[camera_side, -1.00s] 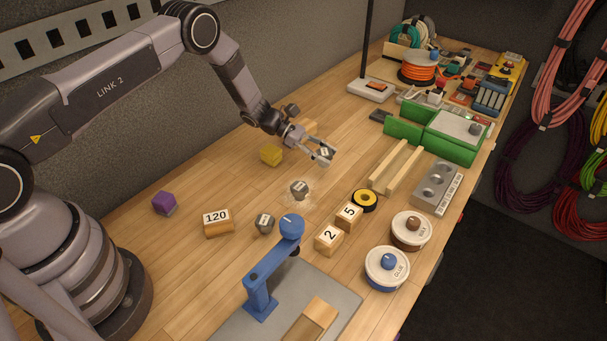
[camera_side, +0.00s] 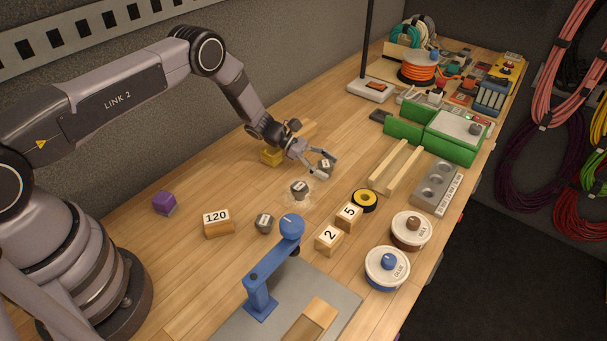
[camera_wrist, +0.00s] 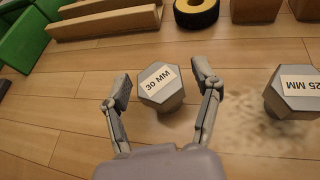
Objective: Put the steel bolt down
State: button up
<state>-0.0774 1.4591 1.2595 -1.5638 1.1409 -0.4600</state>
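A grey steel hex-headed bolt labelled 30 MM (camera_wrist: 162,84) is between the fingers of my gripper (camera_wrist: 163,88) in the wrist view. It looks upright, head up, close to the wooden tabletop. A narrow gap shows between the bolt head and each finger, so my gripper is open around it. In the side view the bolt (camera_side: 326,163) is between the fingertips of my gripper (camera_side: 321,167), low over the table. The contact of its lower end with the wood is hard to see there.
A 25 MM bolt (camera_wrist: 296,92) stands to the right in the wrist view, on a pale scuffed patch. Another bolt (camera_side: 264,223), a yellow block (camera_side: 271,157), a wooden rail (camera_side: 396,167) and black-yellow tape (camera_side: 364,200) are around. Bare wood lies between them.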

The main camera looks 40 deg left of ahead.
jog(key=shift+r, duration=0.25)
jog(key=v, duration=1.1)
jog(key=shift+a+r, duration=0.2)
jog(key=shift+a, duration=0.05)
jog(key=s+d+r+m+g+y, duration=0.15)
jog(key=s+r+m, duration=0.25)
jog(key=r, duration=0.5)
jog(key=s+r+m+g+y, duration=0.1)
jog(key=s+r+m+y, duration=0.2)
jog(key=r, duration=0.5)
jog(key=s+d+r+m+g+y, duration=0.1)
jog(key=s+r+m, duration=0.3)
jog(key=r, duration=0.5)
jog(key=s+a+r+m+t+y, duration=0.1)
jog(key=s+r+m+y, duration=0.1)
jog(key=s, duration=0.6)
jog(key=s+a+r+m+t+y, duration=0.2)
jog(key=s+r+m+y, duration=0.1)
jog(key=s, duration=0.6)
jog(key=s+a+r+m+t+y, duration=0.2)
jog(key=s+r+m, duration=0.2)
jog(key=s, duration=0.4)
jog(key=shift+s+a+m+y, duration=0.25)
jog(key=shift+s+m+y, duration=0.15)
jog(key=shift+m, duration=0.1)
jog(key=shift+r+t, duration=0.1)
jog(key=shift+t, duration=0.15)
